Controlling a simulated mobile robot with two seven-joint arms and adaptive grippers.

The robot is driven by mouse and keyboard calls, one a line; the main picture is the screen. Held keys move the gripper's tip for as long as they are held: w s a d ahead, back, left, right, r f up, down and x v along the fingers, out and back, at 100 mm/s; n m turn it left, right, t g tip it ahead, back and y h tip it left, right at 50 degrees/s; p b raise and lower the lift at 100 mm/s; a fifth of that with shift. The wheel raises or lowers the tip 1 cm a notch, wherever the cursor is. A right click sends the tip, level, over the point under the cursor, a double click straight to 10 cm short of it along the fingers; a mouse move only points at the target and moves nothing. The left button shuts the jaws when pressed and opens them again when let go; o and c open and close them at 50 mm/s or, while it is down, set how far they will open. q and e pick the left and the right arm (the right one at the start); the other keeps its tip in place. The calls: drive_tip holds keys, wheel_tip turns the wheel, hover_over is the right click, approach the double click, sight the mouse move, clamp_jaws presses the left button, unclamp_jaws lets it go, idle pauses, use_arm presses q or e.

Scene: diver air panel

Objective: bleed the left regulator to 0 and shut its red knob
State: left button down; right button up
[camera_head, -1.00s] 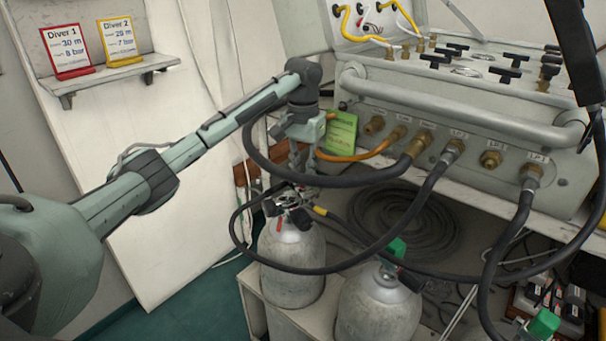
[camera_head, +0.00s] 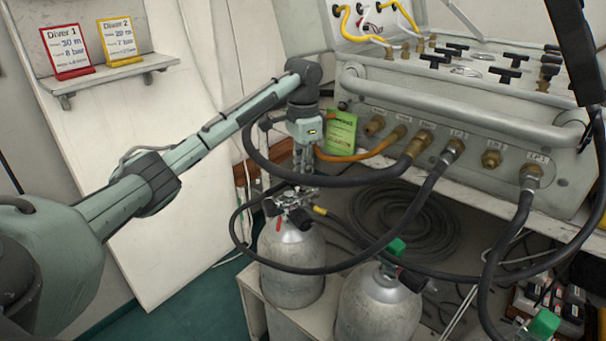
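My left gripper (camera_head: 303,163) points down just above the regulator (camera_head: 290,197) on the left grey cylinder (camera_head: 291,262). From this angle its fingers overlap, and I cannot tell whether they are open or touch the regulator. The regulator is a cluster of metal and black parts on the cylinder's top, with a black hose. A small red part (camera_head: 279,225), perhaps the red knob, shows below its front left side. The gauge reading is too small to read. My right gripper is not in view.
A second cylinder (camera_head: 378,309) with a green cap stands to the right. The grey air panel (camera_head: 455,125) with brass fittings and hanging black hoses is close behind and right of my gripper. A green tag (camera_head: 341,132) hangs beside my wrist. A shelf (camera_head: 110,77) holds two diver cards.

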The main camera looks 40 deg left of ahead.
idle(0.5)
use_arm(q)
drive_tip(key=c, duration=1.4)
unclamp_jaws()
wheel_tip(320, 180, up, 12)
drive_tip(key=shift+r, duration=0.1)
